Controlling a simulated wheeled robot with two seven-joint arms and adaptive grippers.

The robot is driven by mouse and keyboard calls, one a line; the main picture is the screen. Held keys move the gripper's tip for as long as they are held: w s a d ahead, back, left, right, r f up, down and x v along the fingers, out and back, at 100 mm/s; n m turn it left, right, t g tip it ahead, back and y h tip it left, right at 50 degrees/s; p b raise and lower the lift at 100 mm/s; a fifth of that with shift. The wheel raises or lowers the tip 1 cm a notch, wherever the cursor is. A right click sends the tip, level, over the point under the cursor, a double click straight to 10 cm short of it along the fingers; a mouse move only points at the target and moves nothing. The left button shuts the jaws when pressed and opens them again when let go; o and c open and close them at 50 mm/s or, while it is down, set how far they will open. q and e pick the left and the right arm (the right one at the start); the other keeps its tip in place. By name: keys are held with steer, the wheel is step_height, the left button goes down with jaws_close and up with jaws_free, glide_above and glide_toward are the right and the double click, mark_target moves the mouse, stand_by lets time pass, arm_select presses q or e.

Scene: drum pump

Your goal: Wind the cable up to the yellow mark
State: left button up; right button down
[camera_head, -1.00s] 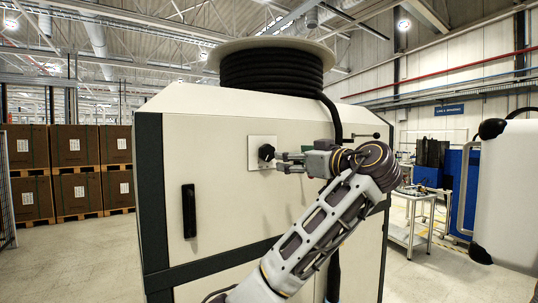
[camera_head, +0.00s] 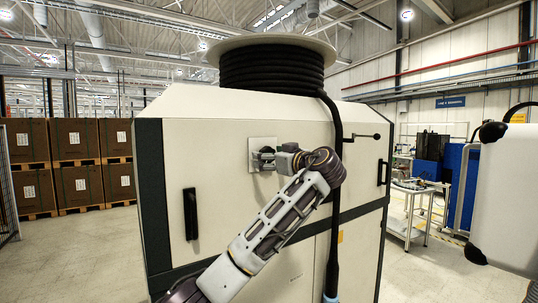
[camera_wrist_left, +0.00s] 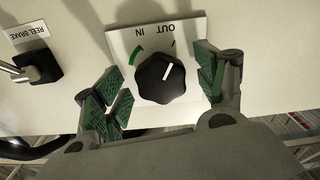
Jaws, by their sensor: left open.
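A black cable coil (camera_head: 272,70) sits on a pale reel (camera_head: 330,50) on top of the white cabinet (camera_head: 225,140). The cable (camera_head: 337,190) hangs down the cabinet's front, with a blue part (camera_head: 330,298) at the lower picture edge. A small yellow patch (camera_head: 340,237) shows beside it; I cannot tell whether it is on the cable. My left gripper (camera_head: 272,160) is open around a black knob (camera_wrist_left: 160,78), one finger on each side, with visible gaps. The knob's white line faces the thin tick by OUT; a green arc lies by IN. My right gripper is not in view.
A lever (camera_head: 362,137) sticks out right of the knob; in the wrist view the reel brake lever (camera_wrist_left: 35,67) is at left. A black handle (camera_head: 190,213) is on the cabinet door. Stacked boxes (camera_head: 75,165) stand left, a trolley (camera_head: 412,205) right. A pale rounded body (camera_head: 510,195) fills the right edge.

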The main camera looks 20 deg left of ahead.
arm_select(q)
steer(key=shift+w+a, duration=0.3)
steer(key=shift+a, duration=0.05)
steer(key=shift+c, duration=0.4)
steer(key=c, duration=0.9)
